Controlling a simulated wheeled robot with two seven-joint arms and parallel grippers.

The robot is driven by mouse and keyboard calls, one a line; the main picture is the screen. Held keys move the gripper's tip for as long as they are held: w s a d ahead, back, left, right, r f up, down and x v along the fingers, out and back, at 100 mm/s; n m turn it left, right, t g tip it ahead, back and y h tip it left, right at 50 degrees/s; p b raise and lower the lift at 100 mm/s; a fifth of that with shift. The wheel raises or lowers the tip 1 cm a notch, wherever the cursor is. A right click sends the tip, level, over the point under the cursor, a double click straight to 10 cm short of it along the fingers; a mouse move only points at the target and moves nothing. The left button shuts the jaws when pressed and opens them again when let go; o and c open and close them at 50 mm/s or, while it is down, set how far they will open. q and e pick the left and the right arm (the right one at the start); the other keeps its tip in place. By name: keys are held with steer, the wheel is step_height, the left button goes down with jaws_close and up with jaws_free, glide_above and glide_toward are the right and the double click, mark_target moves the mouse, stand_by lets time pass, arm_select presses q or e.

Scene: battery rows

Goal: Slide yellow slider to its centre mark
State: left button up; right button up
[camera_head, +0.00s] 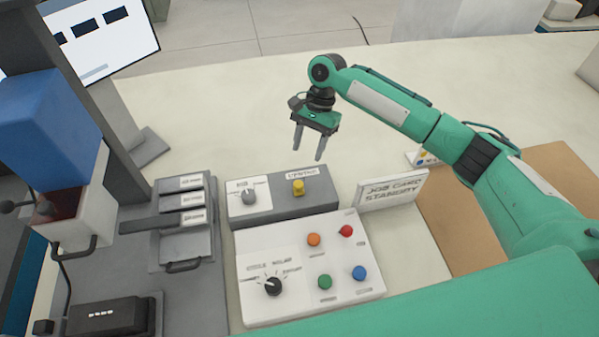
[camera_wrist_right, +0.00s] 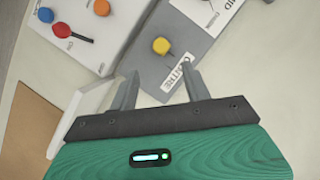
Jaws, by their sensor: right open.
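The yellow slider (camera_head: 298,187) is a small yellow knob on the grey control box (camera_head: 290,208). It stands just below a white label reading "CENTRE" (camera_head: 302,173). In the right wrist view the yellow slider (camera_wrist_right: 161,46) lies ahead of the fingers, with the label (camera_wrist_right: 177,76) between. My right gripper (camera_head: 308,153) is open and empty, above and behind the box, apart from the slider. In the right wrist view its two fingers (camera_wrist_right: 160,88) are spread apart. My left gripper is not in view.
A white panel (camera_head: 335,293) with several coloured buttons and a black dial (camera_head: 273,286) lies in front of the box. A "JOB CARD STANDBY" sign (camera_head: 392,190) stands to the right. The table behind is clear.

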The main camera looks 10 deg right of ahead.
mark_target(299, 183)
steer(key=p+x, duration=0.1)
steer(key=x, duration=0.8)
steer(key=shift+a+f+p, duration=0.1)
steer(key=shift+f+p, duration=0.05)
steer(key=shift+p, duration=0.25)
steer(key=shift+a+f, duration=0.1)
steer(key=shift+f, duration=0.3)
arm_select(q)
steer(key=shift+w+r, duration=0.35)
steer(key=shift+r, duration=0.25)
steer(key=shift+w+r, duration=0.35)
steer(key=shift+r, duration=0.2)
arm_select(e)
steer(key=shift+s, duration=0.1)
jaws_close()
